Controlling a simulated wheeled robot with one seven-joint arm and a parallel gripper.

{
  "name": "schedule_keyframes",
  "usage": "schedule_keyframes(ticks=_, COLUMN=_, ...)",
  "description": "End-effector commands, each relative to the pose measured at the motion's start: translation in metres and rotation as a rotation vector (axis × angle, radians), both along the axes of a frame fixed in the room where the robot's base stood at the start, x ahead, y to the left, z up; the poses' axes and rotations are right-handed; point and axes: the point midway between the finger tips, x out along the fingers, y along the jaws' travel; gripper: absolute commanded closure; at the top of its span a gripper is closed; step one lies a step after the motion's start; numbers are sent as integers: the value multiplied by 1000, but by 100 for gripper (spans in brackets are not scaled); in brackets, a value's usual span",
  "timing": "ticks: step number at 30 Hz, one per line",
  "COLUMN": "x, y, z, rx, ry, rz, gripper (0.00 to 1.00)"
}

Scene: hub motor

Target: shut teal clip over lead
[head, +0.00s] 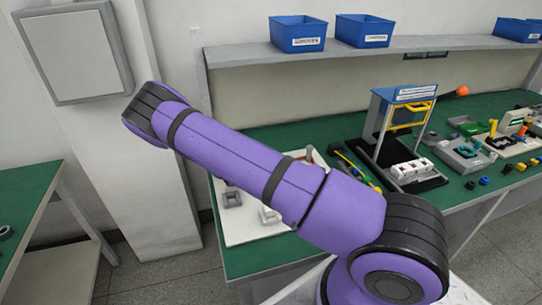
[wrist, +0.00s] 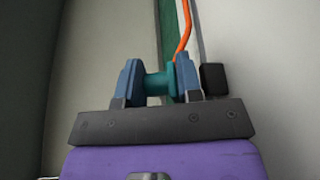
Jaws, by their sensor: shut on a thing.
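In the wrist view, my gripper (wrist: 158,74) has its two blue fingers shut on a teal piece (wrist: 158,87), which looks like the teal clip. The teal piece spans the gap between the fingers and touches both. An orange lead (wrist: 185,30) rises just behind the right finger. Whether it passes through the teal piece is hidden. In the head view, my purple arm crosses the middle and my gripper is not visible.
The green workbench (head: 245,260) carries a white board (head: 245,235), a blue-topped stand (head: 408,92) with a white block (head: 412,171), and grey fixtures (head: 465,158) on the right. Blue bins (head: 297,35) stand on the shelf above. Another green table (head: 25,195) is at left.

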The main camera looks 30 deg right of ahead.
Motion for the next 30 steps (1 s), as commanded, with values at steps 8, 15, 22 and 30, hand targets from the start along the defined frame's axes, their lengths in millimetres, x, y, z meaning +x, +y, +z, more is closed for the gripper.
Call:
schedule_keyframes(ticks=8, x=1, y=2, z=-2, rx=-19, ry=-66, rz=3, gripper=100)
schedule_keyframes(ticks=15, x=1, y=2, z=-2, rx=-21, ry=-73, rz=3, gripper=100)
schedule_keyframes(ticks=22, x=1, y=2, z=-2, rx=-21, ry=-72, rz=3, gripper=60)
schedule_keyframes(ticks=30, x=-1, y=1, z=-4, rx=-19, ry=-68, rz=1, gripper=50)
